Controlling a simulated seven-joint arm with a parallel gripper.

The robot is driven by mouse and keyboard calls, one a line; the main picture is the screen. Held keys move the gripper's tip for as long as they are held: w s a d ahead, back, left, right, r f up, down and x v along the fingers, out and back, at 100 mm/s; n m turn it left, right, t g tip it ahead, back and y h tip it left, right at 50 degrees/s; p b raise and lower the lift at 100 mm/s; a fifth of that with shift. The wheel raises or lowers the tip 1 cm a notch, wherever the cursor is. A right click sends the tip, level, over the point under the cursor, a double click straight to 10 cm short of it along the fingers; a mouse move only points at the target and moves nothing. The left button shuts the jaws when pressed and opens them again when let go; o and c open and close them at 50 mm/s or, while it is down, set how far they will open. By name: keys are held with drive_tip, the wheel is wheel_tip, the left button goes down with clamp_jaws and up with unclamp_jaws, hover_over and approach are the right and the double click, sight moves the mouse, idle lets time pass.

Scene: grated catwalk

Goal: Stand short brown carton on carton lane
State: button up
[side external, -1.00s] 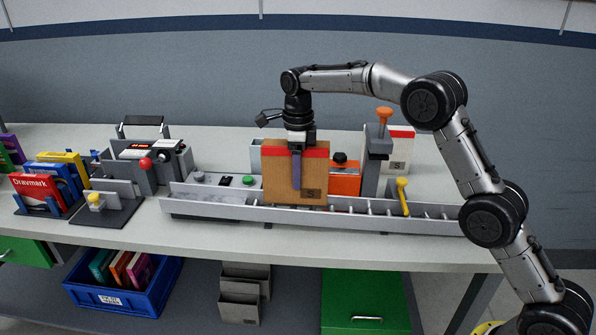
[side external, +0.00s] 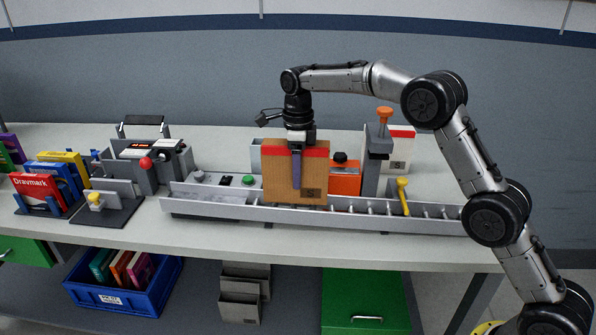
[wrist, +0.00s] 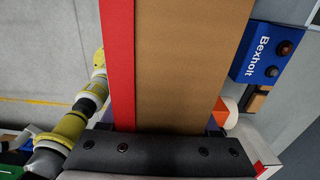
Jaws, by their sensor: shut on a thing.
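The brown carton (side external: 279,181) has a red band along its top and a dark S mark near its lower right. It stands upright at the carton lane (side external: 350,216), a long grey channel with rollers; its bottom edge is hidden behind the lane's front wall, so I cannot tell if it touches the rollers. My gripper (side external: 297,166) is above it, pointing down, shut on the carton with one finger flat against its front face. In the wrist view the carton (wrist: 195,65) fills the middle, with its red band on the left.
An orange box (side external: 345,182) stands right behind the carton, beside a grey post with an orange knob (side external: 384,115). A yellow lever (side external: 403,196) rises at the lane's right part. A control panel with a red knob (side external: 146,164) stands left. The rollers between carton and lever are clear.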

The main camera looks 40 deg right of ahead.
drive_tip(key=shift+f, duration=0.1)
drive_tip(key=shift+f, duration=1.75)
drive_tip(key=o, duration=1.5)
drive_tip(key=shift+c, duration=0.2)
drive_tip(key=shift+o, duration=0.2)
wheel_tip(320, 180, up, 8)
